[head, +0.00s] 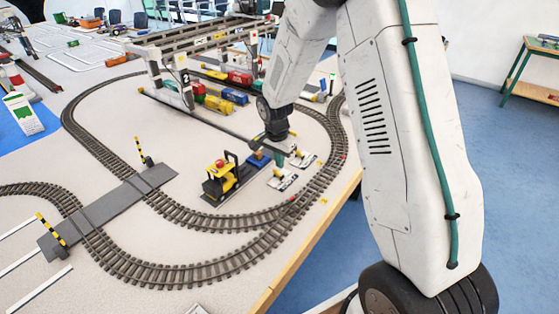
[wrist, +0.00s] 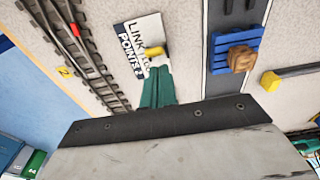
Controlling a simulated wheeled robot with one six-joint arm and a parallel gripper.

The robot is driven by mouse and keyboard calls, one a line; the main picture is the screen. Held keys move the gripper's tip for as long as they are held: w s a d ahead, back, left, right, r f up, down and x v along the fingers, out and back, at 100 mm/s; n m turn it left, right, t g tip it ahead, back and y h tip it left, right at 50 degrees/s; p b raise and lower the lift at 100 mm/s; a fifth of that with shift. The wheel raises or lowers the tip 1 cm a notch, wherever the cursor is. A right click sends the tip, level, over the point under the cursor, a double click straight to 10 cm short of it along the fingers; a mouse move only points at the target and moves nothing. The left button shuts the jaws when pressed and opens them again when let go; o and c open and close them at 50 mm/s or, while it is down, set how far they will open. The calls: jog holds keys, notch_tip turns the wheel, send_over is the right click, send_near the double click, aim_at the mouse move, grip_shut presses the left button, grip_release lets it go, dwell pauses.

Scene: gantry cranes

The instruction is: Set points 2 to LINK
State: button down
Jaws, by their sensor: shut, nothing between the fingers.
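The points 2 plate (wrist: 124,50) is white and dark with the words LINK and POINTS 2, in the wrist view. A second word beside LINK is partly hidden. Its yellow lever handle (wrist: 155,50) lies near that second word, away from LINK. My gripper (wrist: 157,72) is shut and empty, its green fingertips right at the handle; whether they touch it I cannot tell. In the head view my gripper (head: 290,160) is over two small white lever plates, one of them the nearer plate (head: 282,181); their words are too small to read.
Track (wrist: 85,50) with a red mark runs beside the plate, near a yellow 2 tag (wrist: 64,72). A blue pallet (wrist: 222,52) with a brown load lies on the other side. A yellow-black forklift (head: 221,177) stands left of my gripper. A gantry crane (head: 185,75) stands behind.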

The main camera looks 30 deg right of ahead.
jog(key=shift+r, duration=0.75)
jog(key=shift+w+d+r, duration=0.25)
jog(key=shift+d, duration=0.15)
jog(key=s+a+r, duration=0.2)
jog(key=a+r, duration=0.2)
jog(key=r, duration=0.4)
jog(key=shift+s+a+r, duration=0.1)
